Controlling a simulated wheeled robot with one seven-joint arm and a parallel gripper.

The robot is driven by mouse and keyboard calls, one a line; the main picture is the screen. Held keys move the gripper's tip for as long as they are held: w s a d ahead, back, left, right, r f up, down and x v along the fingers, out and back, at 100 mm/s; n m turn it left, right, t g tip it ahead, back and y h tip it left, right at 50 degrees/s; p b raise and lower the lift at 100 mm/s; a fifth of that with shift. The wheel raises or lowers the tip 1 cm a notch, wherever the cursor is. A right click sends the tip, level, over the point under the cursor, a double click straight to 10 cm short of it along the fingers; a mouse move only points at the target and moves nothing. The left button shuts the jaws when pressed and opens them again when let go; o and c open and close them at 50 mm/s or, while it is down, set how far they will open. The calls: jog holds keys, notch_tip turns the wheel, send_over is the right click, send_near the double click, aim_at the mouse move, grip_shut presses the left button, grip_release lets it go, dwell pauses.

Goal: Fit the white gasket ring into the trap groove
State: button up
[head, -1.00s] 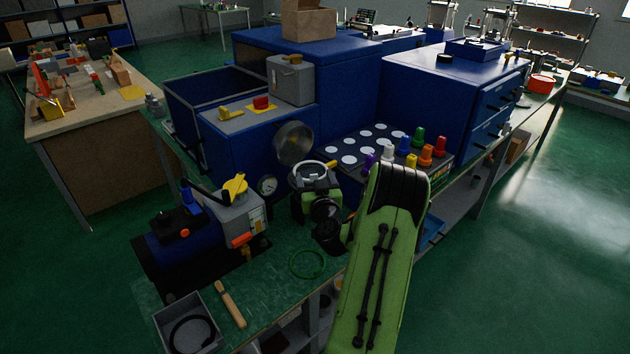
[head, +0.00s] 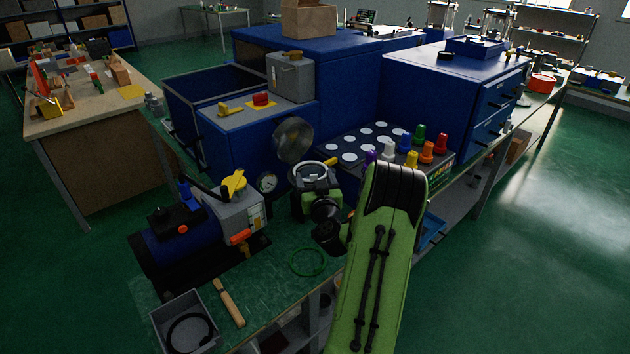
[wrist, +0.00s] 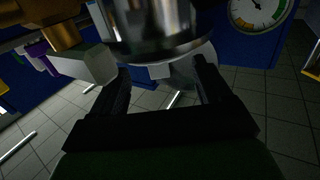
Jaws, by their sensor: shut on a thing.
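The white gasket ring (head: 294,173) shows in the head view as a pale loop at my gripper (head: 316,178), in front of the blue bench unit. In the wrist view my gripper (wrist: 163,88) has its two dark fingers apart, with a pale, shadowed piece (wrist: 184,74) between them, probably part of the ring. A shiny metal cylinder (wrist: 155,25), which looks like the trap body, fills the top of the wrist view just beyond the fingers. The groove is not visible. I cannot tell whether the ring touches the metal.
A round grey disc (head: 293,140) stands behind the gripper, and a gauge (head: 267,184) is left of it. Coloured knobs (head: 411,158) are to the right. A blue pump (head: 172,236), a green ring (head: 308,261) and a grey bin (head: 184,322) occupy the front bench.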

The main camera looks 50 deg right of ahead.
jog(key=shift+f+b, duration=0.3)
jog(key=shift+f, duration=0.05)
jog(key=o, duration=1)
jog(key=shift+c, duration=0.2)
jog(key=shift+f, duration=0.1)
